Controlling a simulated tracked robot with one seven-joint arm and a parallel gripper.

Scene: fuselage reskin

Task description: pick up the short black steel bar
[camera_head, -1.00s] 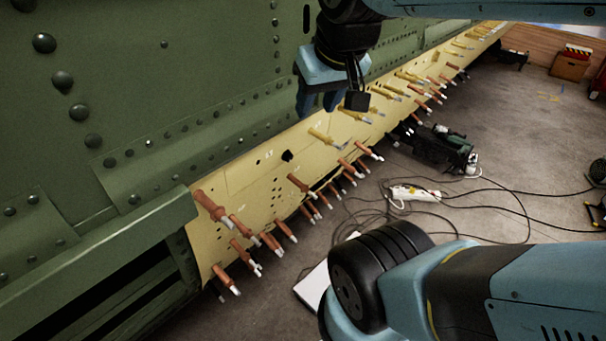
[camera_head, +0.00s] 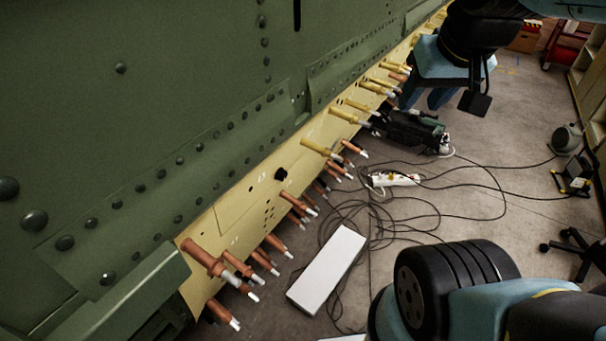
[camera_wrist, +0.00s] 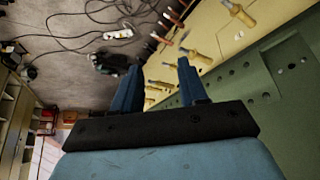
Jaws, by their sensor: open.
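I cannot make out a short black steel bar in either view. My gripper (camera_head: 424,98) hangs at the upper right of the head view, in front of the yellow skin strip. Its two blue fingers point down, apart, with nothing seen between them. In the wrist view my gripper (camera_wrist: 158,68) also shows open and empty, with the yellow strip and the floor beyond the fingertips. The gripper and wrist hide part of the strip's far end.
The green fuselage (camera_head: 150,120) fills the left; copper and yellow fasteners (camera_head: 318,149) stick out of the yellow strip (camera_head: 232,205). On the floor lie a dark machine (camera_head: 412,130), a power strip (camera_head: 393,179), loose cables and a white box (camera_head: 327,270).

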